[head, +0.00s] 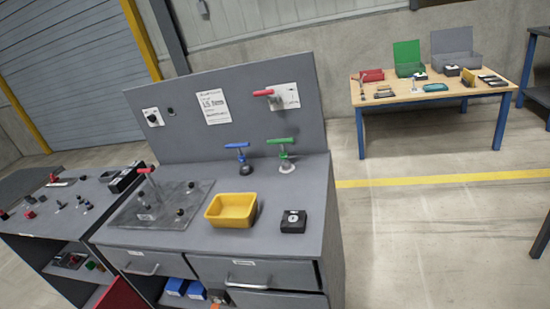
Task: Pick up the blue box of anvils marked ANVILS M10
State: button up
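Two small blue boxes sit side by side in the open compartment under the grey workbench (270,240), at the bottom of the head view. One is the left blue box (175,287) and the other is the right blue box (196,290). Their markings are too small to read, so I cannot tell whether either is marked ANVILS M10. The lower part of the compartment is cut off by the picture's edge. My gripper does not show in this view.
An orange item (218,296) lies right of the blue boxes. Drawers (255,271) are above and beside the compartment. A yellow bin (231,210) and a black box (293,221) stand on top. A red panel (121,295) is at front left.

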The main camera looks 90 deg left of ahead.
aim_at(178, 288)
jog(key=u, duration=3.05)
jog(key=k, duration=0.55)
jog(key=z, duration=0.05)
jog(key=i, duration=0.55)
jog(key=z, duration=0.1)
